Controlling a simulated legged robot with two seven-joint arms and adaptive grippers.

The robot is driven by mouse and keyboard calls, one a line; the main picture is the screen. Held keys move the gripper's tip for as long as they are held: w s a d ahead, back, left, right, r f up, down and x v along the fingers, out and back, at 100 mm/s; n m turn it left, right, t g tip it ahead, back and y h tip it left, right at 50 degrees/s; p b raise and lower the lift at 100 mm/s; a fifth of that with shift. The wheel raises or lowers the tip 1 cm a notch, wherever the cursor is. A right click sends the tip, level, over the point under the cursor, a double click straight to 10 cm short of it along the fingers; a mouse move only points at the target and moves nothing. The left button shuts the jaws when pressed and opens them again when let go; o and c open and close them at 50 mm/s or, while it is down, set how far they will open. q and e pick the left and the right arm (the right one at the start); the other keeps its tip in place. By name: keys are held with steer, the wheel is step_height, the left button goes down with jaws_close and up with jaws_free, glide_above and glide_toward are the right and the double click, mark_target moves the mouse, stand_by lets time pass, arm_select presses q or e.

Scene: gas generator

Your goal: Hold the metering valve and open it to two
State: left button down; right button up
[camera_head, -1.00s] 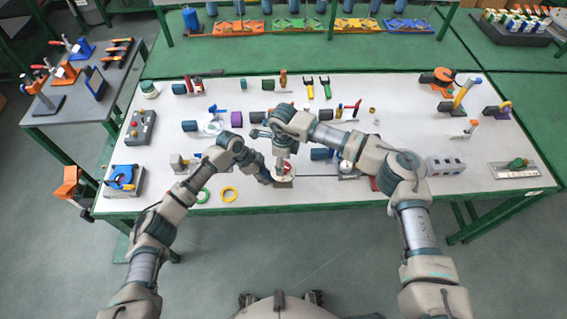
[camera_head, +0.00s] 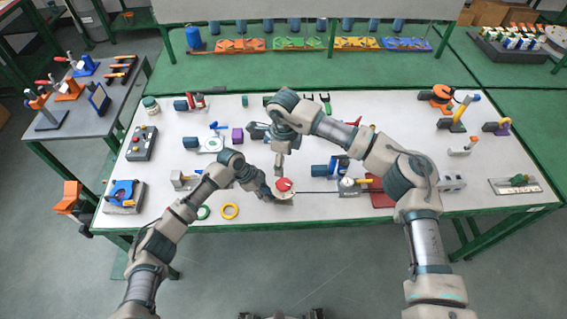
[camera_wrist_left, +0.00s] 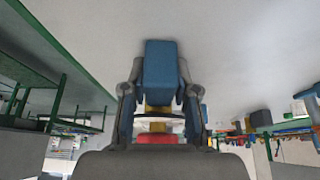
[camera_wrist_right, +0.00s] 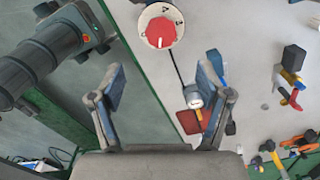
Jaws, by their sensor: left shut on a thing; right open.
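The metering valve (camera_head: 285,186) has a red knob on a white round dial and stands near the table's front edge. In the right wrist view its dial (camera_wrist_right: 160,28) shows dark marks around the knob; I cannot read the setting for sure. My left gripper (camera_head: 266,191) is shut on the valve's body, beside the dial. In the left wrist view a blue block (camera_wrist_left: 160,72) sits between its fingers, with the red knob (camera_wrist_left: 157,139) behind. My right gripper (camera_head: 280,166) is open and empty, just beyond the knob and apart from it; its spread fingers (camera_wrist_right: 162,82) show in the right wrist view.
A thin dark line runs right from the valve to a gauge (camera_head: 347,183) beside a red block (camera_head: 379,192). Several other parts stand farther back on the white table (camera_head: 420,205).

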steer(key=s+a+f+n+g+y, duration=0.35)
steer(key=s+a+f+y, duration=0.35)
steer(key=s+f, duration=0.5)
steer(key=s+a+r+m+t+y, duration=0.25)
steer(key=a+t+y, duration=0.35)
steer(key=a+y, duration=0.35)
steer(key=m+t+h, duration=1.2)
steer(key=t, duration=0.3)
glide_toward(286, 190)
steer(key=shift+w+f, duration=0.2)
steer(key=shift+w, duration=0.6)
steer(key=shift+y, duration=0.25)
steer(key=x, duration=1.1)
steer(key=shift+a, duration=0.1)
steer(key=c, duration=1.2)
